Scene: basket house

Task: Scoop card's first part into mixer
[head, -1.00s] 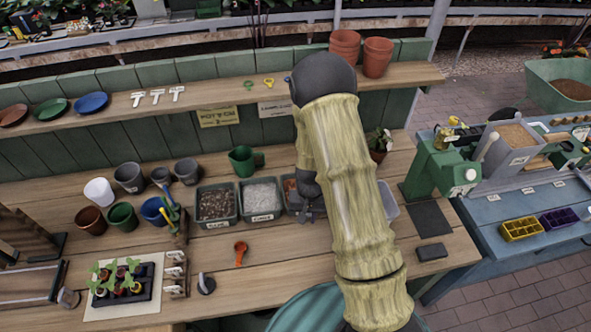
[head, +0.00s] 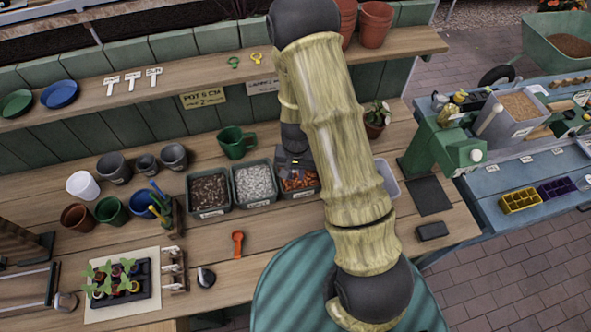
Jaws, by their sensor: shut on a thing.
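My gripper (head: 293,163) is over the back of the bin of orange-brown bits (head: 299,181), partly hidden by my arm. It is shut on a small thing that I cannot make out. Left of this bin stand a bin of pale gravel (head: 255,184) and a bin of dark brown material (head: 209,192), all with front labels. A yellow card (head: 203,96) reads roughly "POT 5 CM"; a second card (head: 262,86) is partly hidden. An orange scoop (head: 238,243) lies on the bench. A green machine (head: 447,153), perhaps the mixer, stands at the right.
A pale bin (head: 387,180) is half hidden behind my arm. A green mug (head: 236,142) and several pots stand behind and left of the bins. A round teal ribbed thing (head: 285,290) is at the front. Bench (head: 330,219) in front of the bins is mostly clear.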

